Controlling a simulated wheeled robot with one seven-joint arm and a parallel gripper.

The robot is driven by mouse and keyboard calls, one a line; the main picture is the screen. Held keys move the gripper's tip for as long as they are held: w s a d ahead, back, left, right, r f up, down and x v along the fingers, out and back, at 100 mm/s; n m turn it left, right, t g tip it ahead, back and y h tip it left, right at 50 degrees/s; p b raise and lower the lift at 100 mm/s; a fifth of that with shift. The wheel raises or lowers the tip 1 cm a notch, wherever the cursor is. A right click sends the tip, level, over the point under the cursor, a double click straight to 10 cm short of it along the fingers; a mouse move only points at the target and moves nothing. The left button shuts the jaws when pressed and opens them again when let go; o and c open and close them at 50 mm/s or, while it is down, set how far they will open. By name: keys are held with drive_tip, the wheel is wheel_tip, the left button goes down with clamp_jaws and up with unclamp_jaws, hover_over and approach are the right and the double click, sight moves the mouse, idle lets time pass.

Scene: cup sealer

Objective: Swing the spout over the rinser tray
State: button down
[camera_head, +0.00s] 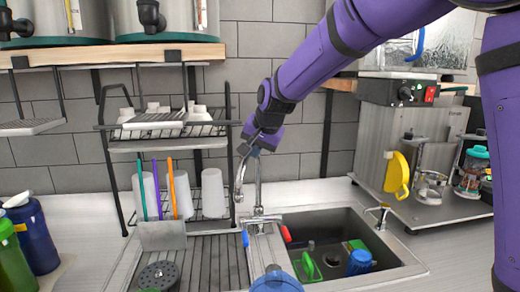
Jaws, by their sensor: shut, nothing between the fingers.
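The chrome faucet rises behind the sink, and its curved spout (240,178) arches to the left, with its tip near the inner right side of the ridged tray. The ridged metal rinser tray (212,262) lies left of the sink basin (330,222), with a dark round perforated rinser (160,275) at its front left. My gripper (252,147) is shut with nothing held. It is at the top of the spout's arch and partly hides it. I cannot tell whether the fingers touch the spout.
The faucet has a blue handle (245,238) and a red handle (286,233). A cup rack (165,142) stands behind the tray, close left of the spout. Green and blue items sit in the basin. A metal machine (415,150) stands at right.

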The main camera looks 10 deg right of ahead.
drive_tip(key=shift+a, duration=0.2)
drive_tip(key=shift+w+a+m+h, duration=0.15)
drive_tip(key=shift+a+m+h, duration=0.1)
drive_tip(key=shift+a+m, duration=0.3)
drive_tip(key=shift+w+a+m+h, duration=0.15)
drive_tip(key=shift+a+m+h, duration=0.1)
drive_tip(key=shift+a+m, duration=0.3)
drive_tip(key=w+a+m+h, duration=0.2)
drive_tip(key=w+a+m, duration=0.2)
drive_tip(key=a, duration=0.1)
drive_tip(key=shift+a+h, duration=0.2)
drive_tip(key=shift+h, duration=0.1)
drive_tip(key=shift+w, duration=0.1)
